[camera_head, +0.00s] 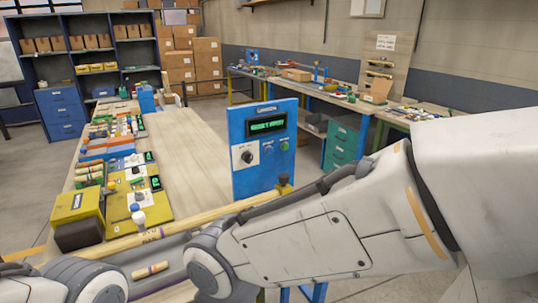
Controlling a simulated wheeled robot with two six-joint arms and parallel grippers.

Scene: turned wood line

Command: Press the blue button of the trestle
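A blue control panel (262,180) stands upright at the right end of the wooden bench (185,165). It has a lit screen with green text (267,126), a black knob (247,157), a small blue button (268,150) and a green button (284,146) to its right. I cannot read a label that marks this panel as the trestle. My white right arm crosses the lower right in front of the bench, below the panel. Part of my other arm shows at the lower left. Neither gripper's fingers show in this view.
Yellow devices (76,210), small bottles (138,215) and several coloured parts line the bench's left side. The bench's middle is clear. A black knob on a yellow base (284,183) stands just below the panel. Shelves (85,50) and cartons (205,60) are behind.

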